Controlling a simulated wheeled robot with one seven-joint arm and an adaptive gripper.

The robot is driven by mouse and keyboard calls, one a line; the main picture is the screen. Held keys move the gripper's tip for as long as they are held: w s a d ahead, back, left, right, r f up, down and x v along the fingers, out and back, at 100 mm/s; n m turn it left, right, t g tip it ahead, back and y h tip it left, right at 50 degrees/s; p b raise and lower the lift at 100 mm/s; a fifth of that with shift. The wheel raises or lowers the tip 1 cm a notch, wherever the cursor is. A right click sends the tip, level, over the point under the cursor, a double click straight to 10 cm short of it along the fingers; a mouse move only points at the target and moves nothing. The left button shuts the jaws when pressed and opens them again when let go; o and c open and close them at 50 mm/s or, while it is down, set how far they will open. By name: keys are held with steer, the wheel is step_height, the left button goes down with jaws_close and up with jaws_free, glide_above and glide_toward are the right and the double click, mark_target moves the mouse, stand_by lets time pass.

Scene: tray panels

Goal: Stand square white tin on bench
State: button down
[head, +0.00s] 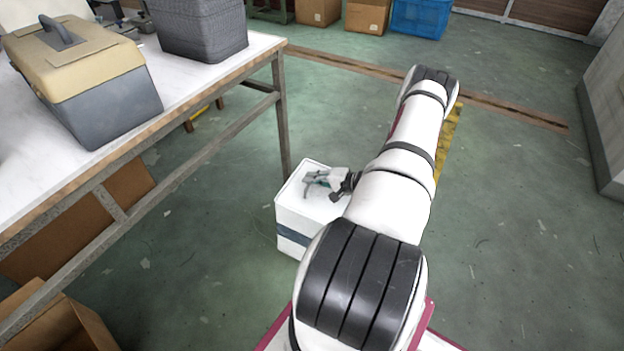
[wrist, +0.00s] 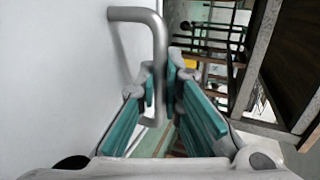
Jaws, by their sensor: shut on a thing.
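The square white tin (head: 290,212) has a dark band low on its side. In the head view it is beside the bench leg, partly hidden by my arm; I cannot tell whether it touches the floor. My gripper (head: 322,180) is at its top. In the wrist view, the tin's white face (wrist: 55,70) fills the left and carries a grey bent handle (wrist: 158,50). My gripper (wrist: 161,92) is shut on this handle, its teal pads on either side. The bench (head: 215,88), white-topped with a wooden edge, stands at left, higher than the tin.
On the bench are a grey and tan toolbox (head: 95,85) and a dark grey bin (head: 200,30), with bare top between and beside them. Cardboard boxes (head: 60,325) lie under the bench. A blue crate (head: 420,18) is far back. The green floor at right is open.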

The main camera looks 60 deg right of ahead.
mark_target(313, 191)
steer(key=shift+w+f+b, duration=0.1)
steer(key=shift+f+b, duration=1.55)
steer(key=shift+f, duration=1.15)
steer(key=shift+s+f, duration=0.15)
steer(key=shift+s, duration=0.1)
steer(key=shift+f+b, duration=0.6)
steer(key=shift+b, duration=0.05)
steer(key=c, duration=1.7)
jaws_free()
steer(key=shift+d+f, duration=0.1)
steer(key=shift+o, duration=0.2)
steer(key=o, duration=0.7)
steer(key=shift+c, duration=0.2)
